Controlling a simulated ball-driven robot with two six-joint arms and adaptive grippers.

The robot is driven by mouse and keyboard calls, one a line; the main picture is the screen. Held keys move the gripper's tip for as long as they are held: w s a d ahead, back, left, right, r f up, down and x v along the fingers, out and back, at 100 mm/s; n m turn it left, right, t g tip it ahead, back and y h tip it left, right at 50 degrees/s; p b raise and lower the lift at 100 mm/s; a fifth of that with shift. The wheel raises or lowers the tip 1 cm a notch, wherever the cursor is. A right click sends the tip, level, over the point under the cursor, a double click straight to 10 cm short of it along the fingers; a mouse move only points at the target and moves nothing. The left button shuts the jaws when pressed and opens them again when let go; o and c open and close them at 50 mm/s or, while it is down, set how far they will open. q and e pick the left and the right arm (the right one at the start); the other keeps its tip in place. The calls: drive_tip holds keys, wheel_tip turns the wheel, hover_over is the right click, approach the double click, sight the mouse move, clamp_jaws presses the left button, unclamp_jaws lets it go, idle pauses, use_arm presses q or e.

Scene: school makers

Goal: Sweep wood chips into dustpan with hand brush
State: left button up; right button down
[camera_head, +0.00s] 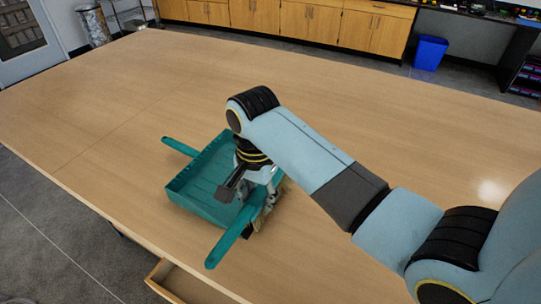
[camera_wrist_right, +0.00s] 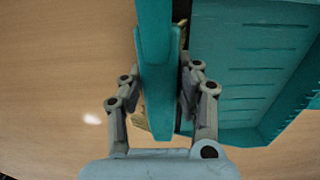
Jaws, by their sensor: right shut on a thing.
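The teal hand brush (camera_head: 230,238) is held over the table, its handle pointing to the front left. My right gripper (camera_head: 266,199) is shut on it. In the right wrist view the brush (camera_wrist_right: 155,60) runs between the two fingers of the gripper (camera_wrist_right: 158,88). The teal dustpan (camera_head: 199,182) lies on the table just left of the gripper, its handle toward the back left. The dustpan (camera_wrist_right: 240,60) is right beside the brush in the wrist view. Small tan bits show at the brush's edges; I cannot tell bristles from wood chips. My left gripper is not in view.
The wooden table (camera_head: 120,110) is wide and clear around the dustpan. An open drawer (camera_head: 185,281) juts out under its front edge. A blue bin (camera_head: 430,52) and wooden cabinets (camera_head: 300,24) stand beyond the table's far side.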

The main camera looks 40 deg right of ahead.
drive_tip(key=w, duration=0.1)
drive_tip(key=w+a, duration=0.1)
drive_tip(key=w, duration=0.1)
drive_tip(key=shift+w+a+r, duration=0.1)
drive_tip(key=shift+w+a, duration=0.05)
drive_tip(key=w, duration=0.1)
drive_tip(key=w+a+b, duration=0.1)
drive_tip(key=w, duration=0.2)
drive_tip(key=shift+a+r, duration=0.1)
drive_tip(key=shift+a, duration=0.2)
wheel_tip(320, 180, up, 2)
drive_tip(key=shift+s+p, duration=0.1)
drive_tip(key=shift+p, duration=0.4)
drive_tip(key=shift+r, duration=1.25)
wheel_tip(320, 180, up, 5)
drive_tip(key=shift+s, duration=0.15)
